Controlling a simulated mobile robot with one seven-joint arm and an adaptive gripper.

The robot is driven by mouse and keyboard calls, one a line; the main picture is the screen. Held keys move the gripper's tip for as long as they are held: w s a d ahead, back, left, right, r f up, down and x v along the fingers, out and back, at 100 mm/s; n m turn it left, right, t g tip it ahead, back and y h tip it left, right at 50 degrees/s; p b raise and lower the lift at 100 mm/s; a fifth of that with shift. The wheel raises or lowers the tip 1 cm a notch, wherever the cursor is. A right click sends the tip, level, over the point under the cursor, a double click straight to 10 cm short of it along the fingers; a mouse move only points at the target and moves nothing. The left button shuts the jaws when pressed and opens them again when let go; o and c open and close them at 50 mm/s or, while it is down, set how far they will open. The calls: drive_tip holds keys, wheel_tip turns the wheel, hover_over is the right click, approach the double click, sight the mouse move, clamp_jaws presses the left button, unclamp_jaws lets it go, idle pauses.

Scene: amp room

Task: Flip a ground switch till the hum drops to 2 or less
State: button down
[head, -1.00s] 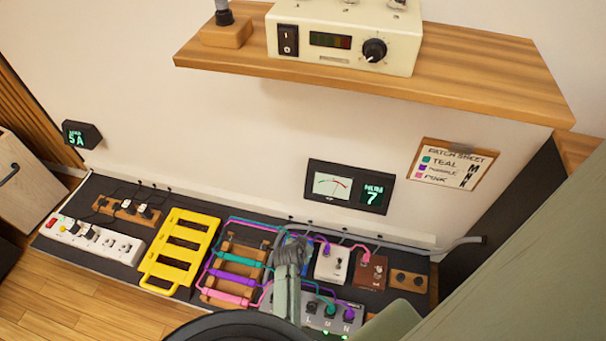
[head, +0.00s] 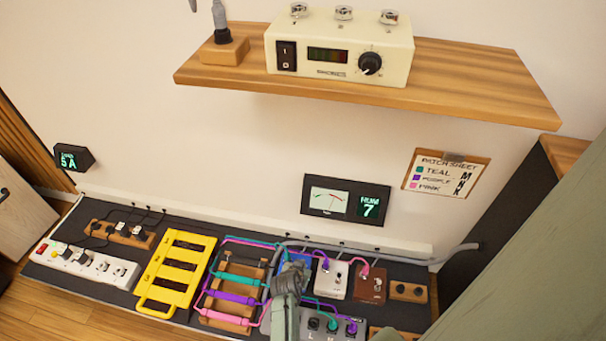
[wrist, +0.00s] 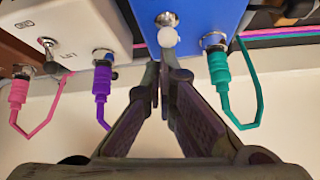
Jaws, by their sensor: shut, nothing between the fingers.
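The hum meter (head: 340,200) on the wall reads 7. On the floor board, a blue pedal (head: 283,262) is partly hidden behind my gripper (head: 292,270), with a white pedal (head: 333,280) and a brown pedal (head: 371,285) to its right. In the wrist view, the blue pedal (wrist: 205,14) has a toggle with a pale round tip (wrist: 167,37). My gripper (wrist: 163,68) is shut and empty, its fingertips just below that tip; contact cannot be told. The white pedal's small metal toggle (wrist: 47,43) is at the left.
A yellow rack (head: 178,272), a wooden cable rack (head: 232,300) and a grey switch box (head: 340,322) crowd the board. Teal (wrist: 221,75), purple (wrist: 102,80) and pink (wrist: 18,95) plugs flank the fingers. A wooden shelf (head: 480,85) overhangs behind.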

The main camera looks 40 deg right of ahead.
drive_tip(key=shift+w+d+f+b, duration=0.3)
drive_tip(key=shift+w+d+b, duration=0.15)
drive_tip(key=shift+d, duration=0.05)
